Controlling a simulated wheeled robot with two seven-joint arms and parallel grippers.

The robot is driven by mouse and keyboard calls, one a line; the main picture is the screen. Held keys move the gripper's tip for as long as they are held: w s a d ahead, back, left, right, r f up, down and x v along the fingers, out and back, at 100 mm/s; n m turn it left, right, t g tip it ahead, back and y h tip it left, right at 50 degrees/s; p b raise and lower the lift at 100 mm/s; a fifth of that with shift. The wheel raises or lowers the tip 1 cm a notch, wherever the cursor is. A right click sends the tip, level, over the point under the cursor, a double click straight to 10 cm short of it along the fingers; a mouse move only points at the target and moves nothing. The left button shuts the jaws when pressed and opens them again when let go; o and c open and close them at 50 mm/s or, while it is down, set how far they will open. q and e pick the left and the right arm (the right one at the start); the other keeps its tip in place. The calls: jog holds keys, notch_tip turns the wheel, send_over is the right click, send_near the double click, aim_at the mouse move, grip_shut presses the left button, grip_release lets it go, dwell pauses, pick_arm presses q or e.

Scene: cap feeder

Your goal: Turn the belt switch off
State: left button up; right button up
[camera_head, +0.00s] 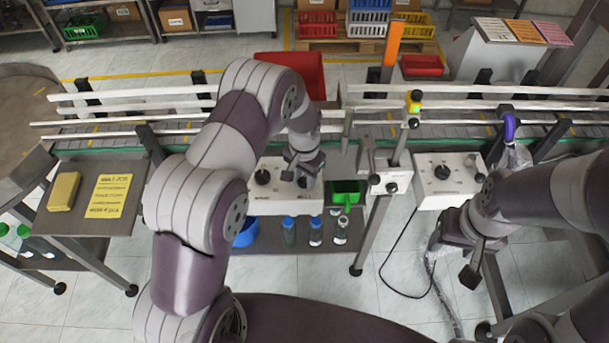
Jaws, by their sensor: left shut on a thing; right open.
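A white control box (265,200) hangs at the belt's front edge, with a black rotary knob (262,177) on its left part. My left gripper (293,174) is over the right part of this box, shut on a small switch there that it mostly hides. I cannot read which way that switch points. My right gripper (452,262) is open, low in front of the right box.
The conveyor with white rails (405,90) runs across behind the boxes. A post with a yellow-green button (414,106) rises between them. A side table (68,222) with a yellow sign is at left.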

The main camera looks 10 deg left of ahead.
aim_at(304, 178)
pick_arm(q)
jog(key=n+b, duration=0.1)
jog(key=n, duration=0.4)
jog(key=shift+b, duration=0.35)
jog(key=n+b, duration=0.1)
jog(key=n, duration=0.4)
jog(key=shift+a+n, duration=0.1)
jog(key=shift+n, duration=0.3)
jog(key=shift+r, duration=0.1)
jog(key=o, duration=1)
jog(key=shift+o, duration=0.2)
jog(key=shift+r+b, duration=0.25)
jog(key=shift+b, duration=0.05)
notch_tip(304, 178, up, 12)
jog(key=b, duration=0.2)
